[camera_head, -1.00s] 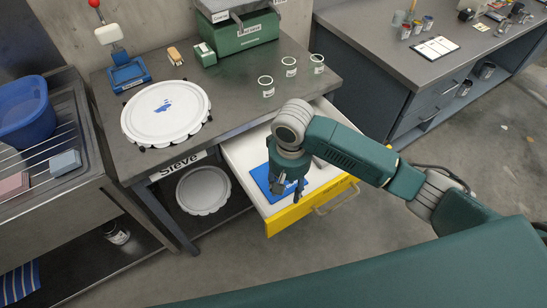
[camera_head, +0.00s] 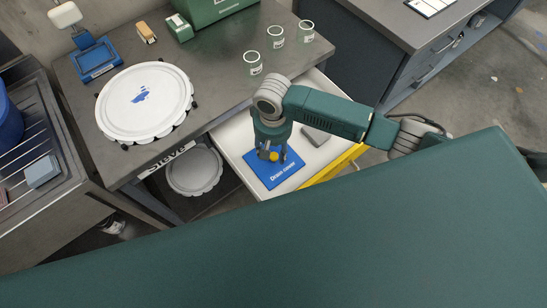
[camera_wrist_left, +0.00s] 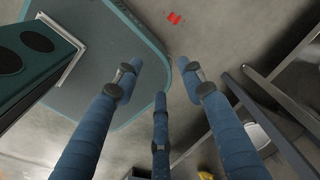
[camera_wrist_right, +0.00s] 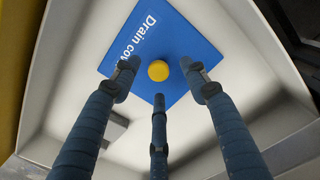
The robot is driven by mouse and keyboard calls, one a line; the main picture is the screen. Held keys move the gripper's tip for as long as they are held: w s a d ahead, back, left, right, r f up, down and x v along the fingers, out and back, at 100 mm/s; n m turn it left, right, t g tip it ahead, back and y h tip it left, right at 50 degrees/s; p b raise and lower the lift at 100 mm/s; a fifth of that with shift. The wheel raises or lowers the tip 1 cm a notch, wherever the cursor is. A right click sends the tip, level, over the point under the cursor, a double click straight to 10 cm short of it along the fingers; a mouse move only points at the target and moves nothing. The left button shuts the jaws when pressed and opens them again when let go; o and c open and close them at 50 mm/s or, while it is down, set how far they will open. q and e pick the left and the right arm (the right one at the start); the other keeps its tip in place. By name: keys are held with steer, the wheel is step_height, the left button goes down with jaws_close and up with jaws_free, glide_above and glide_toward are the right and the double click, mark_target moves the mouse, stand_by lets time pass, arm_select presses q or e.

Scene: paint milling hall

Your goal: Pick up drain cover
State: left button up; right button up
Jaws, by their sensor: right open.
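The drain cover (camera_head: 285,172) is a flat blue square plate with white lettering and a small yellow knob. It lies in the open drawer (camera_head: 233,150). In the right wrist view the drain cover (camera_wrist_right: 185,45) shows its knob (camera_wrist_right: 158,70) between and beyond my right fingertips. My right gripper (camera_head: 268,154) is open, pointing down over the plate around the knob's position; I cannot tell whether it touches. My left gripper (camera_wrist_left: 160,85) is open and empty above the floor in the left wrist view, outside the head view.
A grey block (camera_head: 316,137) lies in the drawer beside the plate. The drawer walls and yellow front (camera_head: 335,165) surround the gripper. The bench above holds a white sieve lid (camera_head: 145,102) and cups (camera_head: 277,36). Another white sieve (camera_head: 194,170) sits on the shelf below.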

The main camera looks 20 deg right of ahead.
mark_target(274, 155)
step_height(274, 155, down, 3)
steer(key=shift+d+f+p, duration=0.15)
steer(key=shift+f+p, duration=0.05)
steer(key=shift+p, duration=0.1)
steer(key=shift+f, duration=0.25)
steer(key=shift+c, duration=1.3)
steer(key=c, duration=0.9)
arm_select(q)
steer(key=shift+w+d+r, duration=0.1)
steer(key=shift+w+r, duration=0.2)
steer(key=shift+w, duration=0.25)
steer(key=shift+w+r, duration=0.3)
steer(key=shift+w, duration=0.2)
steer(key=shift+w, duration=0.1)
